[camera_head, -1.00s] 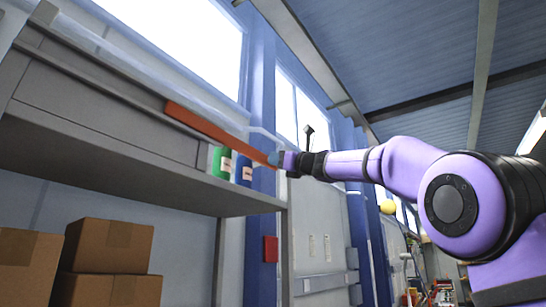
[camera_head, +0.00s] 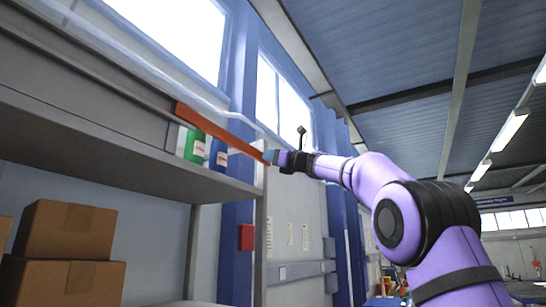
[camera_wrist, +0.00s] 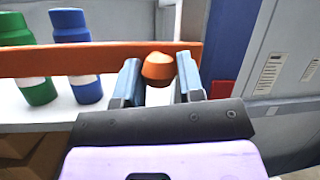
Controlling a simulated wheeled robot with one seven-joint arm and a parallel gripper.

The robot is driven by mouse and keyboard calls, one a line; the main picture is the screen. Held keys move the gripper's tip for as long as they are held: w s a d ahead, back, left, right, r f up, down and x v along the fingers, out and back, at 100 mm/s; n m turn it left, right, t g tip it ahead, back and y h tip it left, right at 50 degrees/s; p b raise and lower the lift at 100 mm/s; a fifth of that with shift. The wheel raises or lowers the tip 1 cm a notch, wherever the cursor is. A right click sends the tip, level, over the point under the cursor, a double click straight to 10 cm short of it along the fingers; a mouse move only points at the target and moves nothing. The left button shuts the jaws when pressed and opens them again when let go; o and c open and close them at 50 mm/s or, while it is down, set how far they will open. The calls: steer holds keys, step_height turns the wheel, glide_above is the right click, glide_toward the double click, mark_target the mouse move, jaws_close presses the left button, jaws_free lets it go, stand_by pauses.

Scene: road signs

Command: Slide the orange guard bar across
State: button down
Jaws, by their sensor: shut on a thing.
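The orange guard bar (camera_head: 220,130) runs along the front of the grey shelf, in front of the bottles. In the wrist view the bar (camera_wrist: 95,58) crosses the upper part of the picture, with a round orange knob (camera_wrist: 158,68) standing out from it. My gripper (camera_head: 269,156) is at the bar's right end in the head view. In the wrist view my gripper's fingers (camera_wrist: 160,82) stand on both sides of the knob, shut on it. The exact contact on the knob is hard to see.
A green bottle (camera_head: 195,147) and a blue bottle (camera_head: 218,156) stand on the shelf (camera_head: 120,160) behind the bar. Cardboard boxes (camera_head: 66,230) are stacked below.

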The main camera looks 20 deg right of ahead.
steer(key=c, duration=0.8)
jaws_free()
steer(key=shift+w+d, duration=0.15)
steer(key=shift+d, duration=0.15)
steer(key=shift+o, duration=0.2)
steer(key=shift+a, duration=0.1)
steer(key=v, duration=1.1)
steer(key=shift+a, duration=0.15)
